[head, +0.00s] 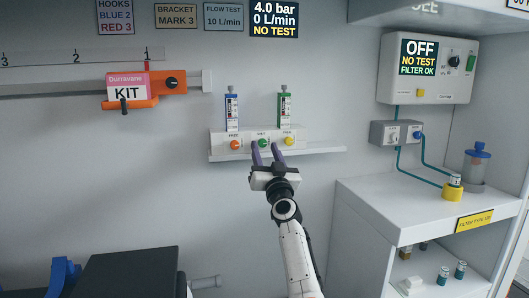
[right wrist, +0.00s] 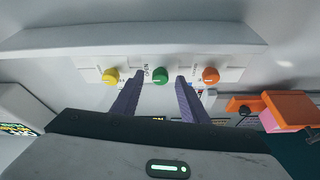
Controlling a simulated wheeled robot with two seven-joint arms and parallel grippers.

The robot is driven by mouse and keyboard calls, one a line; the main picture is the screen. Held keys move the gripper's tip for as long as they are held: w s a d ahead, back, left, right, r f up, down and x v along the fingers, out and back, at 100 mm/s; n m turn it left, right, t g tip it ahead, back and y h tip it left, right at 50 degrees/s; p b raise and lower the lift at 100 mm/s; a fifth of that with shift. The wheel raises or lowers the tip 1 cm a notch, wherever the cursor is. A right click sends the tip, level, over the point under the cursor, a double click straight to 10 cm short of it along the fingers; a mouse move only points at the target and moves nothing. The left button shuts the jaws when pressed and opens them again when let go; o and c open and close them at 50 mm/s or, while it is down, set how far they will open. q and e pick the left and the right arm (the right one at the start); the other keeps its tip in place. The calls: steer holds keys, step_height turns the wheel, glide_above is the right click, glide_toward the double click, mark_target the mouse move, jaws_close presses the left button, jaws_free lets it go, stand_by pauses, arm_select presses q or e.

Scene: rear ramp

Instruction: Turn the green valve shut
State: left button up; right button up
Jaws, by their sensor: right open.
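The green valve (head: 263,143) is a round knob in the middle of a white wall panel (head: 218,139), between an orange knob (head: 235,145) and a yellow knob (head: 289,141). My right gripper (head: 266,149) is open and empty just in front of it, fingers pointing at the panel. In the right wrist view, turned upside down, the green valve (right wrist: 160,75) shows between the two purple fingertips, with clear space on both sides. An "OPEN" label stands beside it. I cannot tell how far the fingertips are from the panel. My left gripper is not in view.
Blue (head: 232,110) and green (head: 284,108) flow meters stand above the panel. A display (head: 274,18) reads 4.0 bar, 0 L/min, NO TEST. An orange kit holder (head: 140,90) hangs left on a rail. A white cabinet (head: 400,190) stands right; a dark box (head: 125,272) lies lower left.

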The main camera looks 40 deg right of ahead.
steer(key=shift+w+d+r, duration=0.2)
steer(key=shift+w, duration=0.1)
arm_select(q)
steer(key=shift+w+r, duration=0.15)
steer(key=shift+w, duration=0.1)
arm_select(e)
steer(key=shift+c, duration=0.4)
jaws_close()
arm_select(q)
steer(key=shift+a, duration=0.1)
